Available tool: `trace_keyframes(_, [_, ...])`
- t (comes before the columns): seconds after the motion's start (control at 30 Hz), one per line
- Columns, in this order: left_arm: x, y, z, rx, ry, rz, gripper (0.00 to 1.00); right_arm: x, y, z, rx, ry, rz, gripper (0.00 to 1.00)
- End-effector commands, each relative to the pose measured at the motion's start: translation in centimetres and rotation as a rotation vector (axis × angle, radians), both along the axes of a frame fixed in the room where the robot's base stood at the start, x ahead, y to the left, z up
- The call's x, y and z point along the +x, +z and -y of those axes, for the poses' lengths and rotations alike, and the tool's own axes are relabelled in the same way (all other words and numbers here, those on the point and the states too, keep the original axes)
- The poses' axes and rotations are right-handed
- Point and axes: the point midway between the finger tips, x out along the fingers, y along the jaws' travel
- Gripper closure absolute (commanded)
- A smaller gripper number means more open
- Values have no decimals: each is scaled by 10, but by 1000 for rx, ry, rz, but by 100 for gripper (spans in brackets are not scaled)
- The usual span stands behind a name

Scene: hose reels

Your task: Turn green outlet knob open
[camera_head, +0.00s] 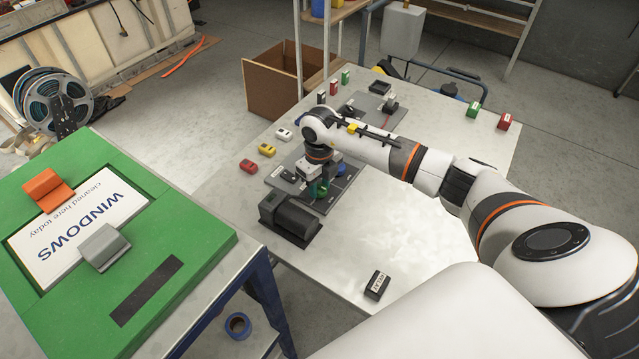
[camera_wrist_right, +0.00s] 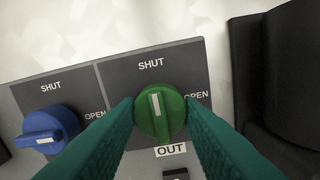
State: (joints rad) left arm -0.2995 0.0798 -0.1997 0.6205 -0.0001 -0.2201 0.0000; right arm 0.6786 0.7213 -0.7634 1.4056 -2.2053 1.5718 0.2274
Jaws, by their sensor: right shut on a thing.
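The green outlet knob (camera_wrist_right: 161,118) sits on a dark grey panel in the right wrist view, above an OUT label. Its white mark points up toward the word SHUT; the word OPEN is to its upper right. My right gripper (camera_wrist_right: 160,106) has its teal fingers on both sides of the knob, shut on it. In the head view my right gripper (camera_head: 319,190) reaches down to the panel (camera_head: 347,180) on the table, and the knob is hard to make out there. My left gripper is not in view.
A blue knob (camera_wrist_right: 50,130) sits left of the green one. A dark block (camera_head: 290,218) stands beside the panel. Small coloured blocks, including a red one (camera_head: 249,166) and a yellow one (camera_head: 267,149), lie on the table. The table's front middle is mostly clear.

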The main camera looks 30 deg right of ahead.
Motion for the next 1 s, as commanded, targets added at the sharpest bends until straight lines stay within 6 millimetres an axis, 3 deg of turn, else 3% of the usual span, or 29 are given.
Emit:
trace_keyframes(0.37, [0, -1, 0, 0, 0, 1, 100, 1, 1, 1, 0, -169, 1, 89])
trace_keyframes(1.0, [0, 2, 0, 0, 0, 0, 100, 1, 2, 2, 0, -766, 2, 89])
